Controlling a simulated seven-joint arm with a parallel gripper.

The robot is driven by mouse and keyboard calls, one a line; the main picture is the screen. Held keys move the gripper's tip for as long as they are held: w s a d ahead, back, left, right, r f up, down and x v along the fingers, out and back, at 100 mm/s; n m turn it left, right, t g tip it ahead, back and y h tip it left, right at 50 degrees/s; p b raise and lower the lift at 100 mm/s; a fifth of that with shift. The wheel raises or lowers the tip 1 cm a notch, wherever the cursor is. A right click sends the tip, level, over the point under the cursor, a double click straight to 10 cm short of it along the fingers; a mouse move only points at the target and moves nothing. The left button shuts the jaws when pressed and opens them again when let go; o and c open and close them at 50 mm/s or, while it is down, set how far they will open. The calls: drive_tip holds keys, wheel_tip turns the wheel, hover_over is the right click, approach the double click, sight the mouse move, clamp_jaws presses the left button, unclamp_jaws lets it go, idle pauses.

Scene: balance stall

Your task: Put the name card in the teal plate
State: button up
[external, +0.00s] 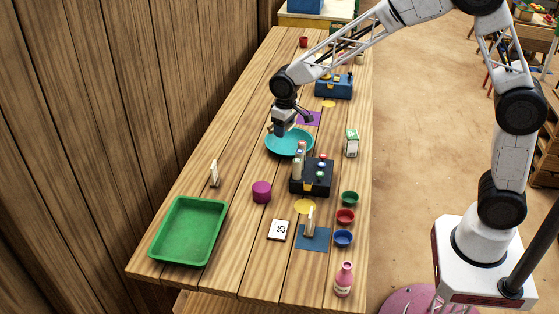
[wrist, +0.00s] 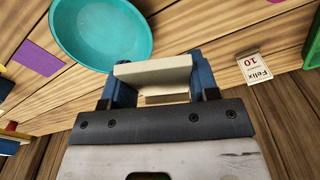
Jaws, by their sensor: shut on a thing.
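My gripper (external: 283,127) is over the far-left edge of the teal plate (external: 289,151). In the wrist view, the gripper (wrist: 158,82) is shut on a cream, card-like piece (wrist: 153,70), apparently a name card. No lettering shows on it. The teal plate (wrist: 105,30) is just beyond it at upper left, and no object shows in its visible part. Another name card (wrist: 254,67), reading "Felix 10", stands on the table and shows as a small pale card (external: 213,173) in the external view. A similar upright card (external: 310,222) stands on the blue mat.
A magenta pot (external: 262,191), a green tray (external: 188,231) and a card marked 25 (external: 279,230) are nearer. The table's left middle is mostly clear.

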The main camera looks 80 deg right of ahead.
drive_tip(key=d+r+n+t, duration=0.2)
drive_tip(key=d+n+t, duration=0.15)
drive_tip(key=d, duration=0.95)
hover_over(287, 147)
drive_tip(key=s, duration=0.2)
wheel_tip(287, 147, down, 6)
drive_tip(key=shift+w+f, duration=0.1)
drive_tip(key=shift+f, duration=0.2)
drive_tip(key=shift+f, duration=4.65)
drive_tip(key=shift+t, duration=0.25)
drive_tip(key=o, duration=1.1)
